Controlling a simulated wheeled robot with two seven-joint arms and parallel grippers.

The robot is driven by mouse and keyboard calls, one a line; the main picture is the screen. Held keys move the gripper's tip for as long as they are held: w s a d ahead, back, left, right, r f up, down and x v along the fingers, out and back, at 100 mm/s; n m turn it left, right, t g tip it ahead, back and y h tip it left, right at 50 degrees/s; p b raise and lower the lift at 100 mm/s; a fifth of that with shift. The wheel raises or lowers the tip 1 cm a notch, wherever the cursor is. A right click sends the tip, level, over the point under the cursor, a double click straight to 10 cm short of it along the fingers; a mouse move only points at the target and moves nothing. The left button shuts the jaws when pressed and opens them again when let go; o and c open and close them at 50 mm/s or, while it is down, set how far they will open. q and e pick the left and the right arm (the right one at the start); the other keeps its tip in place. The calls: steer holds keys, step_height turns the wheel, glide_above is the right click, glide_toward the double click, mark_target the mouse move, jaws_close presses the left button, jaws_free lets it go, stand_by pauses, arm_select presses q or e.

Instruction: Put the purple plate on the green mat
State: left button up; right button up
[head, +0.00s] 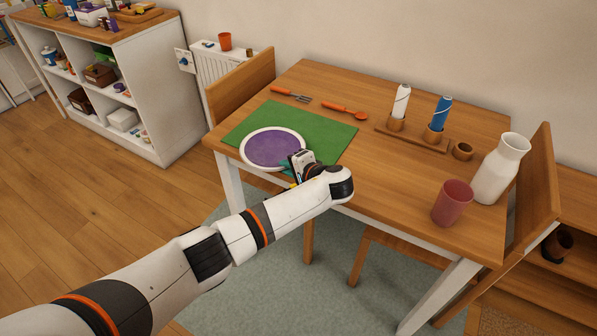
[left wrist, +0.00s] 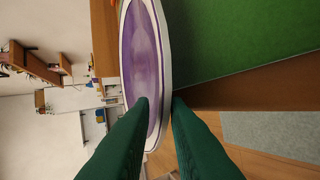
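The purple plate (head: 270,148) with a white rim shows in the head view over the left part of the green mat (head: 325,137) and near the table's front edge. My left gripper (head: 297,168) is at the plate's near right rim. In the left wrist view its green fingers (left wrist: 160,104) lie on either side of the rim of the plate (left wrist: 142,50), shut on it. The mat (left wrist: 240,40) shows beside and below the plate there. The plate looks raised, but its height is hard to tell. My right gripper is out of view.
An orange fork (head: 291,94) and spoon (head: 345,109) lie behind the mat. A wooden holder (head: 415,137) with two bottles, a pink cup (head: 453,203) and a white vase (head: 501,168) stand on the right of the table. Chairs stand at both ends.

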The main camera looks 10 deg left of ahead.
arm_select(q)
steer(key=shift+w+a+f, duration=0.3)
steer(key=shift+w+a, duration=0.1)
steer(key=shift+a, duration=0.1)
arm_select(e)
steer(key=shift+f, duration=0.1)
arm_select(q)
steer(key=shift+c, duration=0.3)
jaws_close()
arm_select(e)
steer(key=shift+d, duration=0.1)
